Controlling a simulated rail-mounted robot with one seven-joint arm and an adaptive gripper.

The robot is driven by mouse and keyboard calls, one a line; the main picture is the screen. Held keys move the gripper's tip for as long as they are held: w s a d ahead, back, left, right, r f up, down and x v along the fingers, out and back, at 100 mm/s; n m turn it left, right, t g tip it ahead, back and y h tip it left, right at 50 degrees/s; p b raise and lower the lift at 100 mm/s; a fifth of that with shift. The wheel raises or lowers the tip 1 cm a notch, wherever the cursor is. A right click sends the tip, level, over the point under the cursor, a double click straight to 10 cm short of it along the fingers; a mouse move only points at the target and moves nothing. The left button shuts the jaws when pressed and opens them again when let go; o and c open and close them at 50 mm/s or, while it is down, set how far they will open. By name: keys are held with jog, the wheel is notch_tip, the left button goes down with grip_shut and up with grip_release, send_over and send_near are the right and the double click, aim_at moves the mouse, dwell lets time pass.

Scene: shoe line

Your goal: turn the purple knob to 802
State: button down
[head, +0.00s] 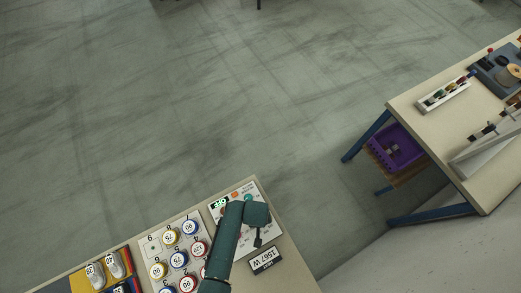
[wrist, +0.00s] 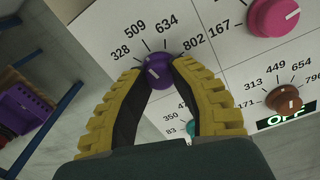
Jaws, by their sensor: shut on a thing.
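The purple knob (wrist: 158,71) sits on a white panel (wrist: 112,24) in the wrist view, with a printed scale of 328, 509, 634 and 802 around it. The 802 label is to the knob's upper right. A small pale mark shows on the knob's face, but I cannot tell which number it points to. My gripper (wrist: 157,78) is shut on the purple knob, with one yellow-and-black finger on each side. In the head view my arm hides the knob, and part of the white panel (head: 215,211) shows beside it.
In the wrist view a pink knob (wrist: 274,15), a brown knob (wrist: 284,98) and a partly hidden teal knob (wrist: 192,127) are close by. A green OFF sign (wrist: 286,118) is below the brown one. A purple crate (head: 396,147) sits under the right-hand table (head: 420,125).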

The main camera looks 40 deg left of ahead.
jog(key=m, duration=0.4)
jog(key=shift+m, duration=0.3)
jog(key=m, duration=0.4)
jog(key=shift+f+m+p, duration=0.1)
jog(key=shift+m+p, duration=0.2)
jog(key=shift+p, duration=0.1)
jog(key=m, duration=0.4)
jog(key=shift+m+g, duration=0.3)
jog(key=shift+m, duration=2.2)
jog(key=c, duration=0.8)
grip_release()
